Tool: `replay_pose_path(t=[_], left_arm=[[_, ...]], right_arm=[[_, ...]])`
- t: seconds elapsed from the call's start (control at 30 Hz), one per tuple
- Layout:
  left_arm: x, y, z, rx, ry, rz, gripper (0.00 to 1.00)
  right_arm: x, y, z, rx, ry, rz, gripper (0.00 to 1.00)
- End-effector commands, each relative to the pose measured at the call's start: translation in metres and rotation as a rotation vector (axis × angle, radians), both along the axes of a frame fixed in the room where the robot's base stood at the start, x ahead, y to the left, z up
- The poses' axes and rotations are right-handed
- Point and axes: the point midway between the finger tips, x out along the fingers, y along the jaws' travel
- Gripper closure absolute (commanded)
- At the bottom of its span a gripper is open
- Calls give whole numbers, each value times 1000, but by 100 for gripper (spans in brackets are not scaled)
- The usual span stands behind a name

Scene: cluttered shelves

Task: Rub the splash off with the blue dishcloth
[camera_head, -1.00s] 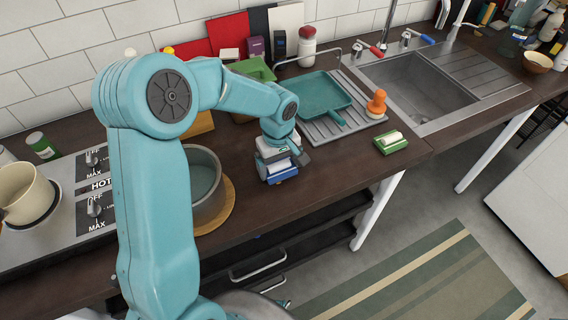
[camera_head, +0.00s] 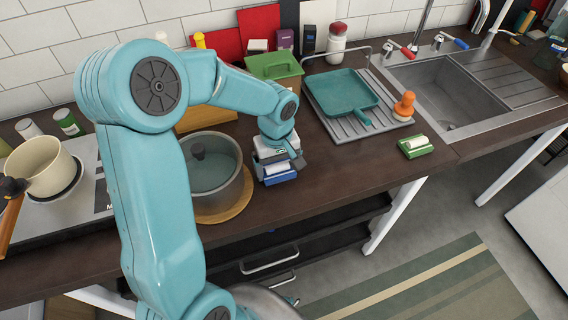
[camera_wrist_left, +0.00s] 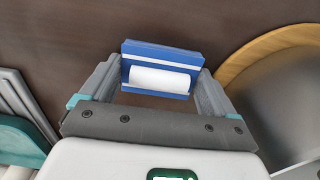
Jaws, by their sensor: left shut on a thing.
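The blue dishcloth (camera_head: 280,177) is a blue block-like piece with a white roll on it. My left gripper (camera_head: 276,165) is shut on it, low over the dark brown counter (camera_head: 330,185). In the left wrist view the dishcloth (camera_wrist_left: 160,53) sits between the two grey fingers of the gripper (camera_wrist_left: 155,82). I cannot tell whether its underside touches the counter. No splash can be made out; the gripper and arm cover part of the counter. My right gripper is not in view.
A grey lidded pot (camera_head: 215,185) on a round wooden board stands close left of the gripper. To the right are a ribbed drying mat (camera_head: 345,130) with a teal pan (camera_head: 340,90), a green piece with a white roll (camera_head: 415,147), and the sink (camera_head: 440,95).

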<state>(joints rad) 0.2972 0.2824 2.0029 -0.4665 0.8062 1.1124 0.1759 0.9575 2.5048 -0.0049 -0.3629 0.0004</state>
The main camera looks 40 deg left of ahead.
Motion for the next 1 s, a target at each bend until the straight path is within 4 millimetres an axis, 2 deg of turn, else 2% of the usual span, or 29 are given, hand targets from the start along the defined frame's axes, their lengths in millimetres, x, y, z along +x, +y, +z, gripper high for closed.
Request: replay_pose_path(t=[0.27,0.8,1.0], left_arm=[[0,-1,4,-1,0,0,45],[2,0,64,1,-5,-1,45],[2,0,73,1,-5,-1,45]], right_arm=[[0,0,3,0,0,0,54],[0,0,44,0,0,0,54],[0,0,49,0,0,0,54]])
